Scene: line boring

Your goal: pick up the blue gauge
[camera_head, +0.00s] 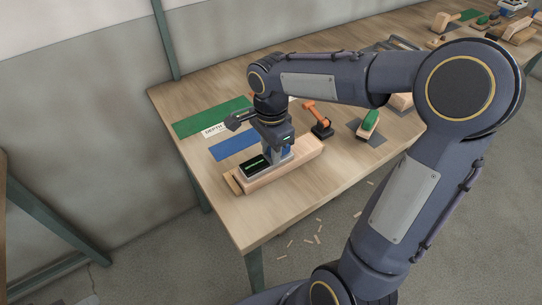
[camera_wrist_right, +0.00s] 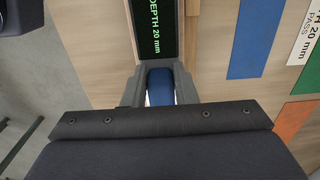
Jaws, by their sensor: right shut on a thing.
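The blue gauge (camera_head: 279,152) stands on a pale wooden block (camera_head: 290,169) near the table's front left end. It has a dark display (camera_head: 254,164) with green lettering. In the right wrist view the display (camera_wrist_right: 153,28) reads "DEPTH 20 mm". My right gripper (camera_head: 277,147) comes down from above and is shut on the gauge. In the wrist view the gauge's blue part (camera_wrist_right: 159,88) sits between the two fingers. The gauge's upper part is hidden by the gripper. I cannot tell any gap between gauge and block.
A blue strip (camera_head: 234,145), a green strip (camera_head: 205,118) and a white label (camera_head: 215,130) lie behind the block. An orange and black tool (camera_head: 319,121) stands to the right, then a green-topped object (camera_head: 369,121) on a dark mat. More objects crowd the far right.

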